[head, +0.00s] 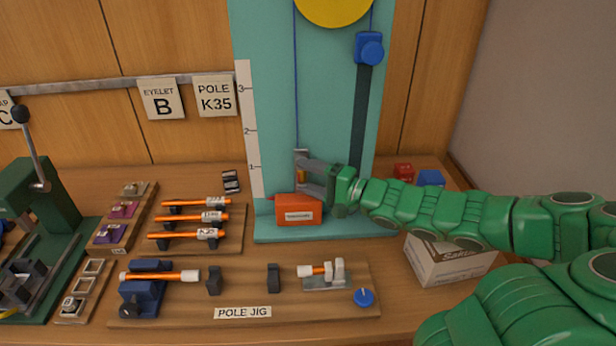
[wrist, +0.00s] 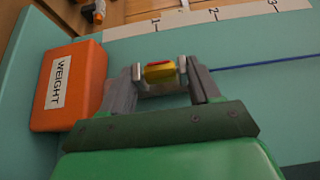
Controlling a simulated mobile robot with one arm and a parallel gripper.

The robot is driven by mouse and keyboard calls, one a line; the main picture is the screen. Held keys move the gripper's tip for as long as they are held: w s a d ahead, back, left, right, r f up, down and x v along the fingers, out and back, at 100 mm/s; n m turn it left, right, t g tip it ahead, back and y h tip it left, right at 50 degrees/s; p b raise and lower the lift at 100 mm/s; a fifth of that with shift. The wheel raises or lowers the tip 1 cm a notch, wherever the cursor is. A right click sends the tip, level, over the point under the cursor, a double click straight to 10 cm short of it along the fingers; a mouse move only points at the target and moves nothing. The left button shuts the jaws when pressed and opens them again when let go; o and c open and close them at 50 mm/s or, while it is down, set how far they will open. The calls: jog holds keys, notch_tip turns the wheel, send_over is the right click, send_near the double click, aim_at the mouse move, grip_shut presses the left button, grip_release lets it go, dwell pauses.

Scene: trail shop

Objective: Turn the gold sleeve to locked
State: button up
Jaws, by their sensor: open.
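The gold sleeve (wrist: 160,72) is a small yellow piece with a red band on its edge, in the middle of the wrist view. In the head view it is a small spot of colour above the orange weight, mostly hidden by the fingers. My gripper (head: 303,173) is open, with one finger on each side of the sleeve. In the wrist view the fingers stand close to its ends; I cannot tell whether they touch it. The orange weight (head: 298,211) hangs or rests just below the sleeve, and is left of the fingers in the wrist view (wrist: 65,88).
A blue cord (head: 296,80) runs up the teal board (head: 325,75) from the sleeve. A marked white scale (head: 247,130) stands left of it. The pole jig (head: 243,312) and orange poles (head: 195,218) lie in front and left. A white box (head: 447,262) stands under my arm.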

jog(key=v, duration=0.7)
jog(key=shift+d, duration=0.2)
jog(key=shift+s, duration=0.15)
